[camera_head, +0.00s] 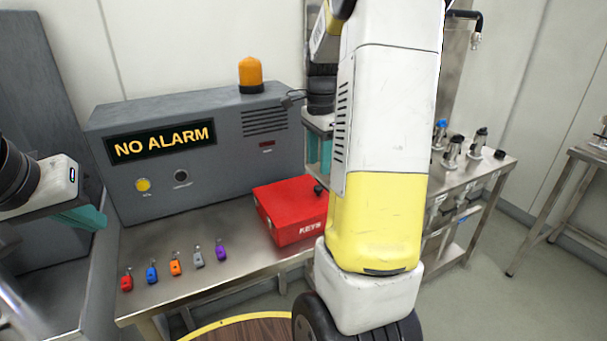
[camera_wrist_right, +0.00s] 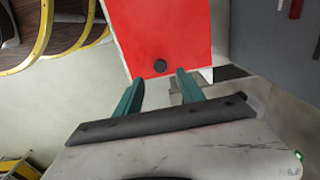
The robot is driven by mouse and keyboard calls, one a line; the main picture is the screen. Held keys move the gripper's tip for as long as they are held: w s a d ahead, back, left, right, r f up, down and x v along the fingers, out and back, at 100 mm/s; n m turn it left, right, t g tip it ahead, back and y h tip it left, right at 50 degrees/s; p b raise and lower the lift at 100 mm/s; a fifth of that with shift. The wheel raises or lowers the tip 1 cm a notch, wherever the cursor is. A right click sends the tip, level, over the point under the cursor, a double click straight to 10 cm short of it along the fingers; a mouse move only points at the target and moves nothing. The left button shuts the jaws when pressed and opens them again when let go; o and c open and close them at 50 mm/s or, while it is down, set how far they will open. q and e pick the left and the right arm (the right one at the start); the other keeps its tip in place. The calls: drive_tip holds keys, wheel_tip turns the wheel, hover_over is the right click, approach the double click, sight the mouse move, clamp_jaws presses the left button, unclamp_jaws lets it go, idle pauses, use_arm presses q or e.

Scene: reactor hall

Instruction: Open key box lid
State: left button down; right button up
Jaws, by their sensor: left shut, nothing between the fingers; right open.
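The red key box (camera_head: 287,210), marked "KEYS", sits on the metal table with its lid shut. A black knob (camera_head: 319,189) stands on the lid near its right edge, and my right arm hides the box's right end. My right gripper (camera_head: 319,172) is open above the knob, partly behind my arm. In the right wrist view the open fingers (camera_wrist_right: 159,78) point at the red lid (camera_wrist_right: 165,25), with the knob (camera_wrist_right: 159,66) just beyond and between their tips; contact cannot be seen. My left gripper (camera_head: 88,218) is shut and empty at the far left.
Several coloured key tags (camera_head: 175,265) lie in a row on the metal table (camera_head: 240,262), left of the box. A grey alarm panel (camera_head: 215,155) reading "NO ALARM" stands behind them. Another metal table (camera_head: 490,172) with flasks is at the right.

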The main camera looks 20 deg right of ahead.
sight(317, 187)
wheel_tip(317, 187, down, 8)
drive_tip(key=shift+r, duration=0.2)
clamp_jaws()
drive_tip(key=shift+r, duration=0.1)
idle(1.4)
